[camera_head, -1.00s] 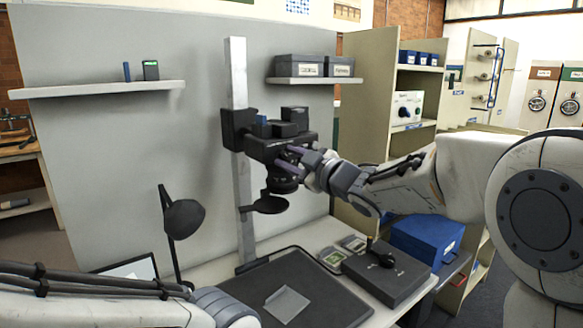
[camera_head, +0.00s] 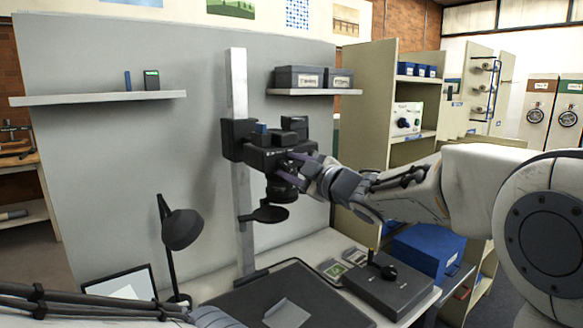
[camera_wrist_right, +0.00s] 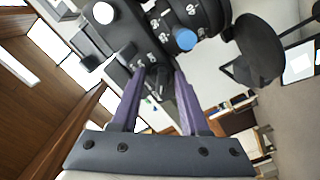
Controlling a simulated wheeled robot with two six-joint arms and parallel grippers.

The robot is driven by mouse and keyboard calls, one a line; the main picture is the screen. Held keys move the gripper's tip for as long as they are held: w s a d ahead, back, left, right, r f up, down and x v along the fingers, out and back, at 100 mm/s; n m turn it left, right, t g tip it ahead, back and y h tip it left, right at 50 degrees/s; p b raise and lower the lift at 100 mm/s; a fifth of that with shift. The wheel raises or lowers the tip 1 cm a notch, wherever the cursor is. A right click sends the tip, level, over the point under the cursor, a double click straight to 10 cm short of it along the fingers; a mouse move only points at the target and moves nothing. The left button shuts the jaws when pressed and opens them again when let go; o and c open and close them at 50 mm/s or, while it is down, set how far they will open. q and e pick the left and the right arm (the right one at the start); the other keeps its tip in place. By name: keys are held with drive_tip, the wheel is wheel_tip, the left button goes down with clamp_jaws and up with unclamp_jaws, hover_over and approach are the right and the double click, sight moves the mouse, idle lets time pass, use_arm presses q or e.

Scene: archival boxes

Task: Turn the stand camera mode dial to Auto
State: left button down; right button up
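The stand camera (camera_head: 268,153), a dark body with blocks on top and a lens below, hangs on a pale vertical column (camera_head: 239,190). My right gripper (camera_head: 289,166) is at its right side, purple fingers toward the body. In the right wrist view the fingers (camera_wrist_right: 160,76) stand apart, with a small dark part of the camera between or just beyond their tips. I cannot tell whether they touch it. A blue round knob (camera_wrist_right: 185,39) and white markings show on the camera. I cannot make out the mode dial or its setting.
A desk lamp (camera_head: 181,230) stands left of the column. A dark mat (camera_head: 245,305) with a clear sheet lies below the camera. A dark box with a black knob (camera_head: 389,290) and a blue box (camera_head: 428,248) are at right. A wall shelf (camera_head: 315,91) holds two boxes.

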drive_tip(key=shift+s, duration=0.1)
drive_tip(key=v, duration=1)
drive_tip(key=shift+s, duration=0.15)
